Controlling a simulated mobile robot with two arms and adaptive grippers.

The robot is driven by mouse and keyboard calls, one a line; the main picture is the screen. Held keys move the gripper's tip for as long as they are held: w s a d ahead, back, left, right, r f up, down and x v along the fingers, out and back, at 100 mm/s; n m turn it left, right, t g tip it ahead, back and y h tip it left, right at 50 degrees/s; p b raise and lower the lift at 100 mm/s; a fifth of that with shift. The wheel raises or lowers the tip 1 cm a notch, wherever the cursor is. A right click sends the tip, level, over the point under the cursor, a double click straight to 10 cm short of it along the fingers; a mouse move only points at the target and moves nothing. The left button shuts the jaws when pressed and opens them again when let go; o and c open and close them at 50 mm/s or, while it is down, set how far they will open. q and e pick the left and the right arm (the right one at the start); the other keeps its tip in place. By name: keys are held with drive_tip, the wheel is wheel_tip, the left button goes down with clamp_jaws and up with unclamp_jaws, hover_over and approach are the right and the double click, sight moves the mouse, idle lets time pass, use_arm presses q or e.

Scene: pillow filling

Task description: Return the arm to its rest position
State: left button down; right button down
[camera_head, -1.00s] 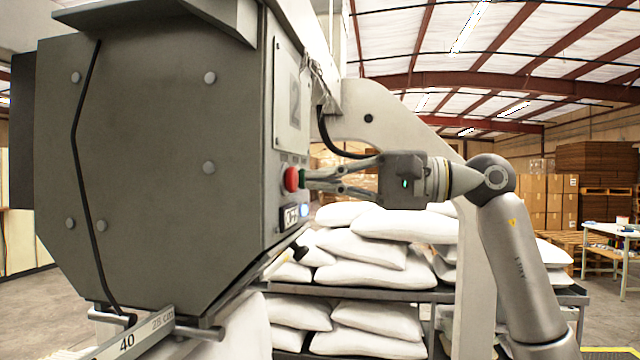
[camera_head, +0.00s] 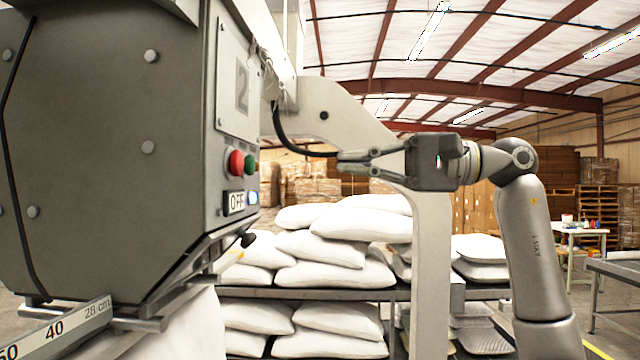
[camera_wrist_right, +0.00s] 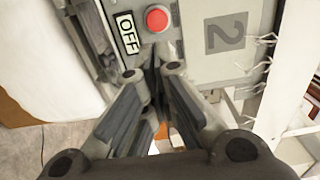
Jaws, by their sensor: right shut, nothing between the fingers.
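My right gripper (camera_head: 340,163) is shut and empty. In the head view it points left toward the grey filling machine (camera_head: 110,150), with a clear gap between its fingertips and the control panel. The panel carries a red button (camera_head: 236,163), a green button (camera_head: 251,167) and an OFF label (camera_head: 236,202). In the right wrist view the closed fingers (camera_wrist_right: 152,65) lie in front of the panel, below the red button (camera_wrist_right: 157,18) and beside the OFF label (camera_wrist_right: 127,33). The green button is not seen there. My left gripper is not in view.
Several white pillows (camera_head: 345,248) lie on a metal rack (camera_head: 300,293) behind the gripper. A pale machine post (camera_head: 432,270) stands close behind my right arm. A ruler bar (camera_head: 60,332) sits under the machine. A white table (camera_head: 580,228) stands far right.

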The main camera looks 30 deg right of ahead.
drive_tip(key=w+f+m+t+y, duration=0.3)
drive_tip(key=w+f+m+t, duration=0.1)
drive_tip(key=w+f+m, duration=1.8)
wheel_tip(320, 180, down, 45)
drive_tip(key=w+d+m+t+h, duration=0.25)
drive_tip(key=m+h, duration=1.05)
drive_tip(key=m, duration=0.9)
drive_tip(key=s+a+f+m+g+h, duration=0.1)
drive_tip(key=s+f+m+g, duration=0.15)
drive_tip(key=s+f, duration=0.6)
drive_tip(key=s+a+f+m+g+h, duration=0.15)
drive_tip(key=s+f+m, duration=0.35)
drive_tip(key=f, duration=0.7)
drive_tip(key=s+a+f+m+g+h, duration=0.1)
drive_tip(key=s+f+m+g+h, duration=0.15)
drive_tip(key=s+f, duration=0.7)
drive_tip(key=s+a+f+m+g, duration=0.2)
drive_tip(key=s+f, duration=0.4)
drive_tip(key=s, duration=0.7)
drive_tip(key=s+a+f+m+g, duration=0.3)
drive_tip(key=s+f, duration=0.3)
drive_tip(key=s, duration=0.7)
drive_tip(key=s+a+f+m+g, duration=0.3)
drive_tip(key=s+f, duration=0.3)
drive_tip(key=s, duration=0.8)
drive_tip(key=shift+a+g+y, duration=0.3)
drive_tip(key=shift+g, duration=0.6)
